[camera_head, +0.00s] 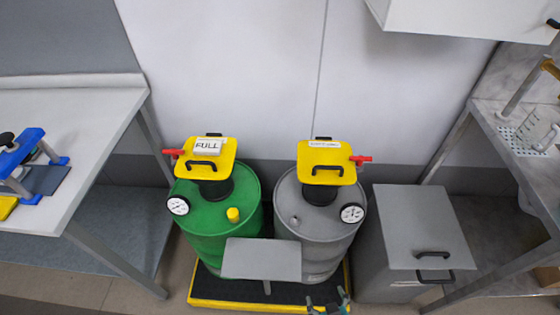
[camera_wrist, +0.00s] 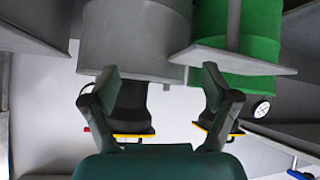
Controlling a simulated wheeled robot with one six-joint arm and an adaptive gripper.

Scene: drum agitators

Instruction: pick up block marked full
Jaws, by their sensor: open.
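The block marked FULL (camera_head: 207,147) is a small white block on the yellow top plate (camera_head: 190,160) of the green drum (camera_head: 217,240). My gripper (camera_head: 328,299) shows at the bottom of the head view, low in front of the grey drum (camera_head: 325,225) and well apart from the block. In the wrist view my gripper (camera_wrist: 159,82) has its two fingers spread with nothing between them. That view looks upside down, with the grey drum (camera_wrist: 135,30) and green drum (camera_wrist: 255,30) at the top. The block cannot be made out there.
A grey panel (camera_head: 262,259) stands in front of the drums. Both drums stand on a yellow-edged black platform (camera_head: 235,305). The grey drum's yellow plate (camera_head: 326,153) carries a white label. A lidded grey bin (camera_head: 415,240) is right, a white bench (camera_head: 75,140) left.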

